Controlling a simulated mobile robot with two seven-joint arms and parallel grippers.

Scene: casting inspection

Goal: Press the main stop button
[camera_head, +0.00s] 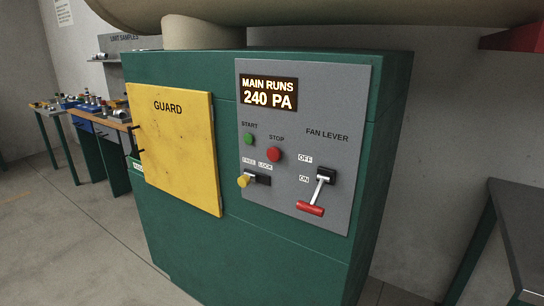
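The red stop button (274,155) sits on the grey control panel (340,110) of a green cabinet, below the label STOP. The lit display (269,93) above reads MAIN RUNS 240 PA. The fan lever (312,208) has a red handle and points down, at the ON side. A yellow knob (243,181) sits at the FREE end of a FREE/LOCK slot. Neither of my grippers is in view.
A yellow guard door (174,150) is shut on the cabinet's left part. A bench with samples (105,115) stands at the far left. A dark grey table (520,225) is at the right. A large duct (310,12) runs above. The floor in front at left is clear.

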